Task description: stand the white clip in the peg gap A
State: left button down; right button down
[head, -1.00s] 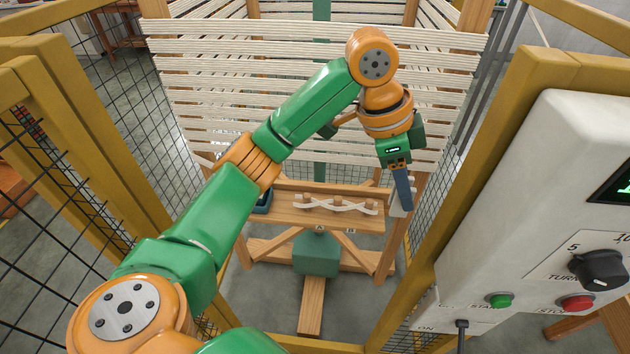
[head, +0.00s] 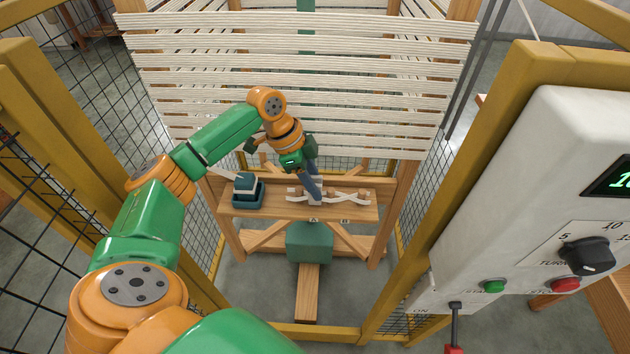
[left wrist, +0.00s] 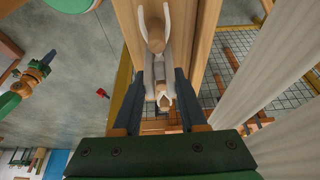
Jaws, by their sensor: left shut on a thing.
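The white clip (head: 317,186) is between the fingers of my left gripper (head: 314,198), which is shut on it. The gripper points down over the wooden peg shelf (head: 265,209), at the label A on its front edge. White yarn (head: 350,197) weaves around the wooden pegs (head: 333,193) on the shelf. In the left wrist view the clip (left wrist: 159,70) shows pale between the dark fingers (left wrist: 160,95), close to the pegs and yarn. The fingers partly hide gap A, so I cannot tell whether the clip touches the shelf.
Rows of white yarn (head: 290,85) stretch behind and above the shelf. A control panel (head: 530,190) and yellow mesh fencing (head: 385,290) flank the space.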

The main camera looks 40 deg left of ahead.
pick_arm(q)
jog(key=shift+f, duration=0.25)
jog(key=shift+f, duration=0.1)
jog(key=shift+c, duration=2.3)
grip_release()
jog(key=v, duration=1.2)
jog(key=shift+s, duration=0.1)
